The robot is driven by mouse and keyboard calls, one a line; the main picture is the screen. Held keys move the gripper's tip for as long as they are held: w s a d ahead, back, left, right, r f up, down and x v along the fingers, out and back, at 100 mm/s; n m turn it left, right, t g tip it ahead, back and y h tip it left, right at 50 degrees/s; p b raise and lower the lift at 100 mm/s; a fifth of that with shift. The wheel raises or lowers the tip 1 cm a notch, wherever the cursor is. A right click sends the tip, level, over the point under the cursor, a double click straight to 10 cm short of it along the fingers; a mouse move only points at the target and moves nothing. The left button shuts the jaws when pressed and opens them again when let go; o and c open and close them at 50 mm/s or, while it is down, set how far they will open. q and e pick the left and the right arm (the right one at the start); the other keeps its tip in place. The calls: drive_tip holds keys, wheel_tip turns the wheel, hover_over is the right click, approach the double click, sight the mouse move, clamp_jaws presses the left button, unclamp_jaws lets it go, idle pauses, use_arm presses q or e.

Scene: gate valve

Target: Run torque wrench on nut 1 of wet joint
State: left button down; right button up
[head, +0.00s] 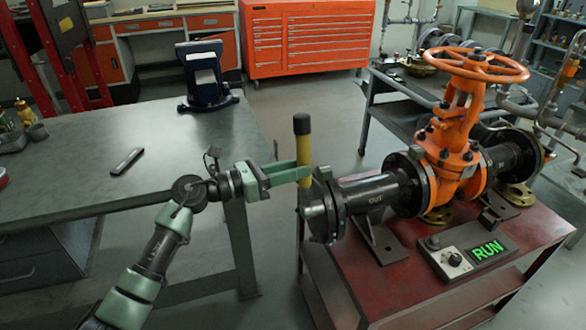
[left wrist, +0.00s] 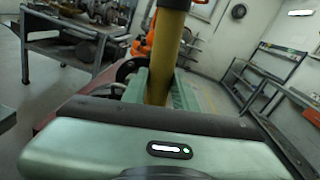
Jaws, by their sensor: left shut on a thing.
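My left gripper (head: 291,174) is shut on a yellow torque wrench (head: 303,150) with a black grip end, held upright. The wrench also shows in the left wrist view (left wrist: 166,55), rising between the green fingers. Its lower end is beside the flange (head: 326,212) at the left end of the black pipe marked OUT; I cannot tell whether it sits on a nut. The single nuts are too small to tell apart. The pipe joins the orange gate valve (head: 462,125). My right gripper is not in view.
The valve assembly stands on a red bench (head: 388,290) with a control box and a green RUN display (head: 487,248). A grey table (head: 75,195) at left holds a vise (head: 206,75) and a dark flat object (head: 127,161). An orange tool cabinet (head: 305,40) stands behind open floor.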

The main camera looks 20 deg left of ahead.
use_arm(q)
drive_tip(key=shift+a, duration=0.2)
drive_tip(key=shift+b+v, duration=0.85)
drive_tip(key=shift+v, duration=1.4)
drive_tip(key=shift+w+f, duration=0.15)
